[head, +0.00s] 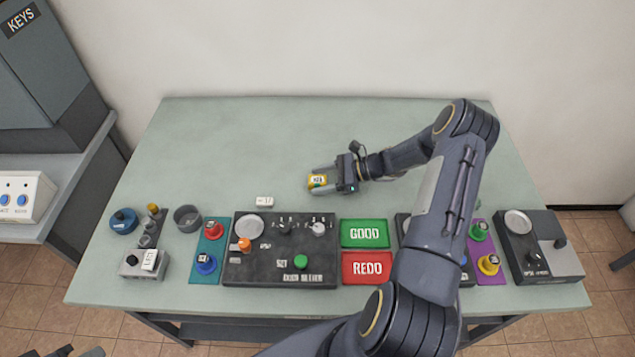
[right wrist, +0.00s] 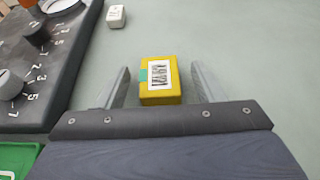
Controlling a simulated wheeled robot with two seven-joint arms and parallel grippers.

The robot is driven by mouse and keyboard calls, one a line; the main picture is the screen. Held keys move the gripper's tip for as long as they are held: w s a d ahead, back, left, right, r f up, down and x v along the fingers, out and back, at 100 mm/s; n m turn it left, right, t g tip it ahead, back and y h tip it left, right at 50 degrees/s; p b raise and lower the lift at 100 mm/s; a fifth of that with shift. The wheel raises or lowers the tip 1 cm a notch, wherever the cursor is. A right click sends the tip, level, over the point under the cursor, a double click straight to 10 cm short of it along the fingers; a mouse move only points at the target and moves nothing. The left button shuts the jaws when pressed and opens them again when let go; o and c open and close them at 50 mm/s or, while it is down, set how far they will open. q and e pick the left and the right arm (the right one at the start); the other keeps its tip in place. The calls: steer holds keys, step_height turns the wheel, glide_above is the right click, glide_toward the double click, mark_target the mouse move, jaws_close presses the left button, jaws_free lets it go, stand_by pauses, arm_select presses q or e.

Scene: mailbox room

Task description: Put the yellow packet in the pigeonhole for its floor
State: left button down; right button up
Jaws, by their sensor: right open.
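The yellow packet (head: 316,181) lies on the table, with a white printed label and a green patch; its print is too small to read surely. In the right wrist view the packet (right wrist: 160,82) sits between the two fingers, with a gap on both sides. My right gripper (head: 322,180) is open around it, fingers pointing left in the head view; it also shows in the right wrist view (right wrist: 159,80). A dark and grey piece at the bottom left edge of the head view seems to be my left gripper (head: 78,351), mostly cut off. No pigeonholes are visible.
A dark control panel (head: 250,272), the green GOOD pad (head: 364,245) and the red REDO pad (head: 368,281) line the table's front. A small white block (head: 265,201) lies left of the gripper. A scale-like device (head: 553,262) stands right. The table's back is clear.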

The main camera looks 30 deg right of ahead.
steer(key=shift+w+a+f, duration=0.1)
steer(key=shift+a, duration=0.15)
steer(key=c, duration=1.2)
steer(key=shift+o, duration=0.2)
